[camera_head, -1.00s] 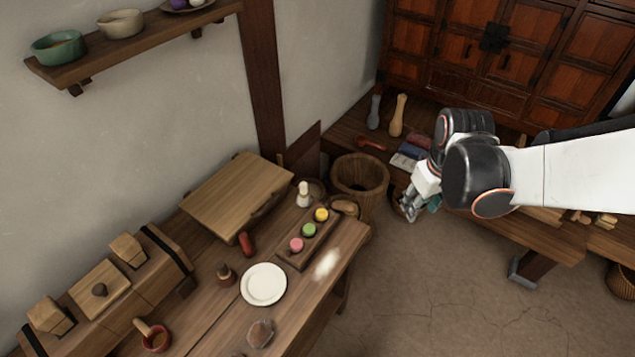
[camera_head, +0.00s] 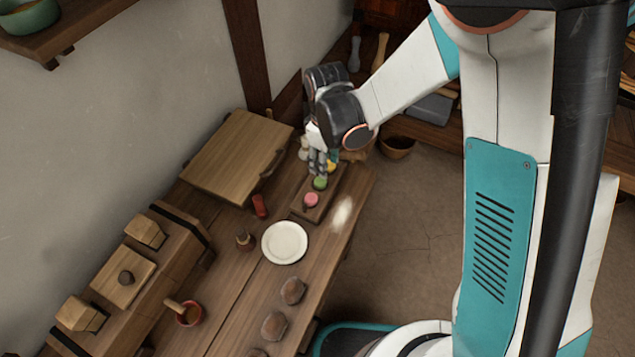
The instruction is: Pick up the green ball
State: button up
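The green ball (camera_head: 320,183) sits in the long wooden tray (camera_head: 307,211) on the table, between a pink ball (camera_head: 311,200) and a yellow ball (camera_head: 331,165). My gripper (camera_head: 319,173) points down over the tray, right at the green ball's upper side. It partly covers the yellow ball. The fingers are small and overlap the balls in this view, so I cannot tell whether they are apart or closed, or whether they touch the green ball.
A white plate (camera_head: 284,243) lies in front of the tray. A red object (camera_head: 260,206) and a small brown pot (camera_head: 245,240) stand to the left. Brown lumps (camera_head: 293,290) lie near the table's front edge.

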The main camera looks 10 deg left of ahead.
aim_at(321, 181)
notch_tip(321, 181, down, 3)
jog(key=shift+f+b, duration=0.1)
jog(key=shift+b, duration=0.25)
jog(key=shift+a+f+b, duration=0.2)
jog(key=shift+f+b, duration=0.5)
jog(key=shift+f, duration=0.65)
jog(key=shift+a+f+b, duration=0.15)
jog(key=shift+f+b, duration=0.5)
jog(key=shift+f, duration=0.65)
jog(key=shift+r, duration=0.1)
jog(key=c, duration=0.6)
